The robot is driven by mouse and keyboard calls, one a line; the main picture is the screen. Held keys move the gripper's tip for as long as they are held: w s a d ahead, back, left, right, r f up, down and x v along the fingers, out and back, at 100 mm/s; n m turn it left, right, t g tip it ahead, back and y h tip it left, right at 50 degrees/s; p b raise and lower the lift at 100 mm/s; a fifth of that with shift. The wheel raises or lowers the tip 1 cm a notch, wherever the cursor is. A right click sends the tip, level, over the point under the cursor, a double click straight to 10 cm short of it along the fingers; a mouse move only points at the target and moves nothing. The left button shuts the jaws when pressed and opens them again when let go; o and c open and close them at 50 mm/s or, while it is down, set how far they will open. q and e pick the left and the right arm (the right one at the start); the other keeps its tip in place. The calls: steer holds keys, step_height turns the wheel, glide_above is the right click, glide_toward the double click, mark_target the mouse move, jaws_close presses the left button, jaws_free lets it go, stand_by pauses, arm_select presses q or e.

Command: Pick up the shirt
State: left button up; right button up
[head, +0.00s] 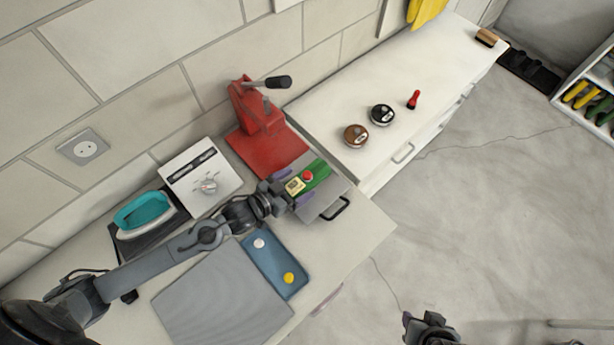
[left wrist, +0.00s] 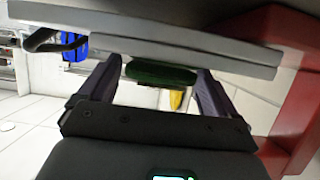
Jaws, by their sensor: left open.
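No clearly recognisable shirt shows. A flat grey rectangular sheet (head: 222,300) lies on the near worktop; I cannot tell whether it is cloth. My left gripper (head: 298,188) is open at the grey plates (head: 325,205) in front of the red press (head: 262,125). Its two purple-grey fingers (left wrist: 160,90) show in the left wrist view. A green piece (left wrist: 160,73) appears between them, against the grey slab; contact cannot be told. In the head view the green piece (head: 318,174) lies over the plates. Part of my right arm (head: 430,328) shows at the bottom; its fingers are unclear.
A blue tray (head: 270,272) with a white and a yellow knob lies beside the grey sheet. A teal iron (head: 143,212) and a white control box (head: 200,178) stand by the wall. The white cabinet (head: 430,75) holds two round tins and a small red item.

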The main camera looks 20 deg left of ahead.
arm_select(q)
steer(key=shift+x, duration=1.35)
arm_select(e)
steer(key=shift+r, duration=0.3)
arm_select(q)
steer(key=c, duration=1.1)
arm_select(e)
steer(key=shift+d, duration=0.1)
arm_select(q)
steer(key=shift+r, duration=0.2)
